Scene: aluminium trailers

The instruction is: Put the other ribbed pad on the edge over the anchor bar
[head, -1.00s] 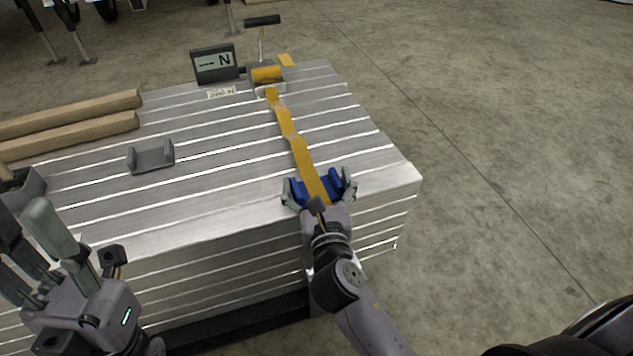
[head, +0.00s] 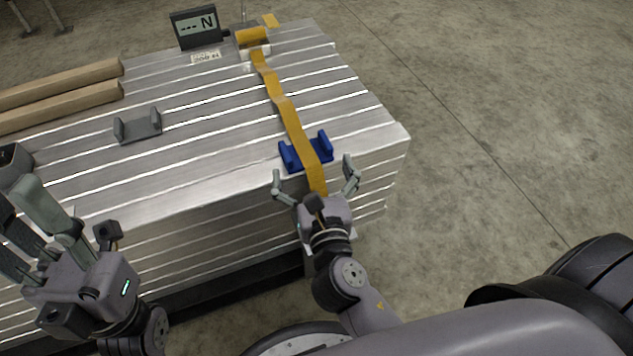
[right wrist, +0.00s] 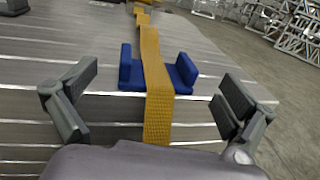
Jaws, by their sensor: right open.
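A blue pad (head: 306,151) with two raised side walls sits at the front edge of the metal stack, near its right corner. The yellow strap (head: 287,113) runs through it between the walls and hangs over the edge. My right gripper (head: 316,179) is open just in front of the pad, apart from it, its fingers on either side of the strap. The right wrist view shows the blue pad (right wrist: 158,73) ahead, between the spread fingers. A grey pad (head: 138,127) of similar shape lies on top of the stack. My left gripper (head: 24,212) hangs at the left, its fingers apart. No anchor bar is clearly visible.
A yellow winch-like part (head: 252,38) and a display reading N (head: 196,27) stand at the back of the stack (head: 220,125). Wooden beams (head: 60,95) lie at the left. A dark grey piece (head: 13,163) is near the left gripper. Concrete floor is clear at the right.

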